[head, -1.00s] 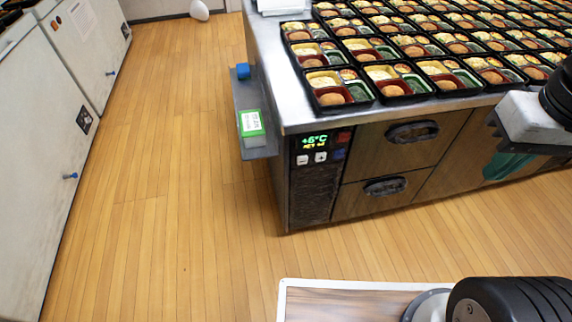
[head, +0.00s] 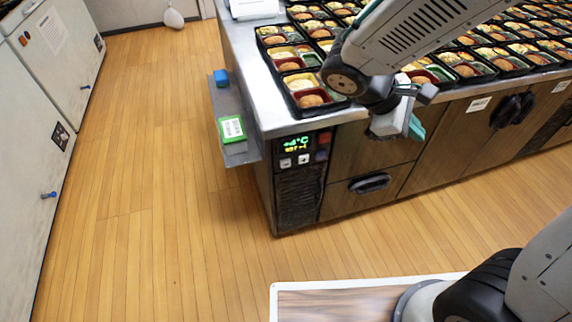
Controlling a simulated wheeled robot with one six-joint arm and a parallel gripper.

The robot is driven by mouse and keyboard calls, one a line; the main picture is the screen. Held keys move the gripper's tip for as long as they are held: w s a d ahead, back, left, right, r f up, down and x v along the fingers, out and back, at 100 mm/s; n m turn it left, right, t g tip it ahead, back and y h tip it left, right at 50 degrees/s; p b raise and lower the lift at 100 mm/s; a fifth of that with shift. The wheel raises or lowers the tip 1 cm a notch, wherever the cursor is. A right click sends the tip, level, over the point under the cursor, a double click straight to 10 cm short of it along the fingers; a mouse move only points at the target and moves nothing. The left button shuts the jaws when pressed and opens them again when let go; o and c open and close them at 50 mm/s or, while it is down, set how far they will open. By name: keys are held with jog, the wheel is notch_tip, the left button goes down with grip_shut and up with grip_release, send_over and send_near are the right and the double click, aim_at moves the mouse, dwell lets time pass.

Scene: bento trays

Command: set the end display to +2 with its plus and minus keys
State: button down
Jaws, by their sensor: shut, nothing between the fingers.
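The end display (head: 294,144) is a dark panel at the left end of the counter front. Its top line is green and seems to read a plus value in °C, the digit blurred; a smaller amber line below cannot be read surely. Under it are two pale keys, the minus key (head: 286,163) at left and the plus key (head: 303,159) at right. My gripper (head: 400,125) is shut and empty, in front of the counter to the right of the display, apart from both keys. Its fingertips are partly hidden by its own body.
Bento trays (head: 310,103) fill the counter top (head: 262,95). A side shelf (head: 240,155) with a green-edged label and a blue block (head: 221,77) sticks out at left. Drawer handles (head: 369,183) project to the right of the panel. The wooden floor (head: 150,220) in front is clear.

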aim_at(285, 163)
jog(key=w+a+f+n+t+h, duration=0.3)
jog(key=w+a+f+n+t, duration=0.1)
jog(key=w+a+f+n, duration=0.3)
jog(key=a+f+n+t+y, duration=0.2)
jog(key=a+f+n, duration=0.3)
jog(key=f, duration=0.3)
jog(key=a+f+n+t+y, duration=0.2)
jog(key=a+f+n+t, duration=0.2)
jog(key=f, duration=0.5)
jog(key=s+a+f+n+t+y, duration=0.1)
jog(key=a+f+n+t+y, duration=0.1)
jog(key=a+f+n, duration=0.4)
notch_tip(285, 163, down, 3)
jog(key=shift+a+r+n+t, duration=0.2)
jog(key=shift+n+t, duration=0.5)
jog(key=shift+n, duration=0.5)
jog(key=w+a, duration=0.2)
jog(key=w, duration=0.6)
jog(key=shift+w+a, duration=0.15)
jog(key=shift+w, duration=0.1)
jog(key=shift+w+a, duration=0.1)
jog(key=shift+w, duration=0.3)
